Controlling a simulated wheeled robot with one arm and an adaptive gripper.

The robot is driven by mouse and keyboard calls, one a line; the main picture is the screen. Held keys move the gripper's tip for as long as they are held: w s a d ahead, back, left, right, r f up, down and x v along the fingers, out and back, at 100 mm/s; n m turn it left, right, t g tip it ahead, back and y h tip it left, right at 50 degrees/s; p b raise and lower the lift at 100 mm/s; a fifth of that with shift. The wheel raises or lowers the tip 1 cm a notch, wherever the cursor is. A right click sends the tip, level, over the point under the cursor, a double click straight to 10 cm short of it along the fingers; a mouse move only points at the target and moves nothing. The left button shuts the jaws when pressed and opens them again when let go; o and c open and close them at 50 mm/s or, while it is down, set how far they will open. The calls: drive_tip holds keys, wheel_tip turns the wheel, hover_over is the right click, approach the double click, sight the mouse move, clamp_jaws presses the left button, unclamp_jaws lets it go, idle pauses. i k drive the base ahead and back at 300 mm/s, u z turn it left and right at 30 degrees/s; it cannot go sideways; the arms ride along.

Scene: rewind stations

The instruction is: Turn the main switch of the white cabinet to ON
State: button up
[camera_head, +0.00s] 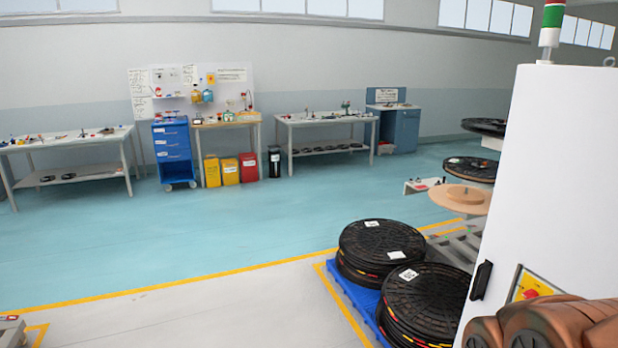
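The white cabinet (565,160) stands at the right, cut off by the picture's right edge. Its main switch (529,293) is low on the front, a red knob on a yellow plate. The plate is partly hidden behind my brown arm links at the bottom right corner. I cannot tell which position the knob is in. A black handle (482,280) sits just left of the switch plate. My gripper cannot be seen, so its place relative to the switch does not show.
Black reels (385,240) are stacked on a blue pallet (338,283) left of the cabinet. A light tower (550,25) tops the cabinet. Work tables (320,119), a blue drawer cart (172,150) and coloured bins (229,170) line the back. The floor at centre left is clear.

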sight(531, 292)
drive_tip(key=k, duration=0.4)
drive_tip(key=z, duration=1.25)
